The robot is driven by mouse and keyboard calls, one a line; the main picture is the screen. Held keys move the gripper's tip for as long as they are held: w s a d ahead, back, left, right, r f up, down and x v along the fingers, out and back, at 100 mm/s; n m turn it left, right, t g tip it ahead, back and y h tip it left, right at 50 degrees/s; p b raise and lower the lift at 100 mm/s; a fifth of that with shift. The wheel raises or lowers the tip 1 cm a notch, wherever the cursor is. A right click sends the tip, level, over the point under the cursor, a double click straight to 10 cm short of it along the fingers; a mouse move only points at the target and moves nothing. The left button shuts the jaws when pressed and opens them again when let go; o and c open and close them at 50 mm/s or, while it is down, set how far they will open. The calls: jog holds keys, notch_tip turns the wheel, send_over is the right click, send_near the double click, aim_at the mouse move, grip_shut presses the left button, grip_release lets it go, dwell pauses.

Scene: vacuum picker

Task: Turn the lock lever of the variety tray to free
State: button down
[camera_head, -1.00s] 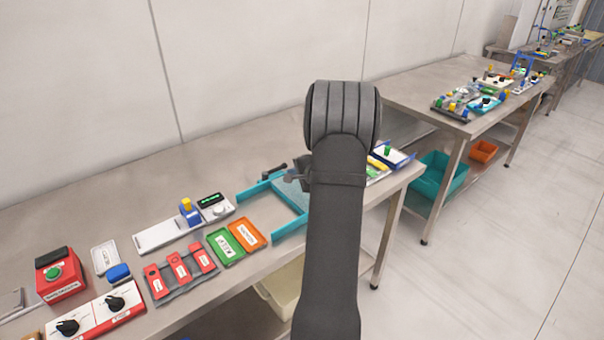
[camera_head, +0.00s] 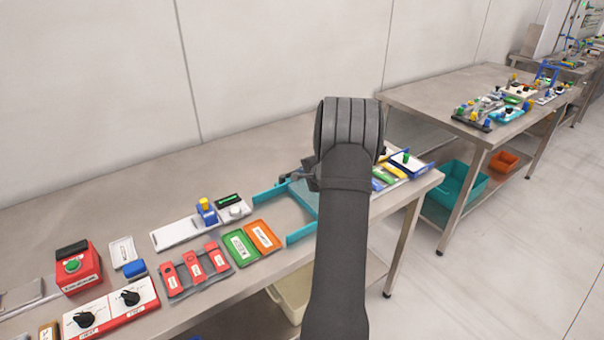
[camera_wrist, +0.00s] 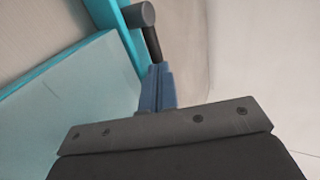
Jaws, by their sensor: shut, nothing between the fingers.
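The teal-edged tray (camera_head: 300,233) lies on the bench, partly behind my arm. I take it for the variety tray, but no label shows. Its teal rim (camera_wrist: 128,40) and pale panel fill the left of the wrist view. A dark lever with a grey cylindrical knob (camera_wrist: 141,15) stands at that rim. In the head view a small dark lever-like part (camera_head: 291,177) shows beside my arm. My gripper (camera_wrist: 157,72) is shut and empty, its blue-grey fingertips close to the lever's dark stem. Whether they touch is unclear.
Left of the tray are orange (camera_head: 263,236) and green (camera_head: 240,248) trays, a rack of red blocks (camera_head: 195,265), a white fixture (camera_head: 185,236) and a red button box (camera_head: 80,268). Coloured parts (camera_head: 390,175) lie right of my arm. The bench behind is clear.

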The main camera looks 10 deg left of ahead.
jog(key=shift+w+a, duration=0.2)
jog(key=shift+w, duration=0.45)
jog(key=shift+w+a, duration=0.15)
jog(key=shift+w, duration=0.1)
jog(key=shift+w+a, duration=0.8)
jog(key=shift+w, duration=0.2)
jog(key=shift+w+a, duration=0.3)
jog(key=shift+a, duration=0.05)
jog(key=shift+w+a+n+g+y, duration=0.25)
jog(key=shift+n+g+y, duration=0.25)
jog(key=shift+n+g, duration=0.15)
jog(key=shift+a, duration=0.4)
jog(key=shift+w+a, duration=0.1)
jog(key=shift+a, duration=0.05)
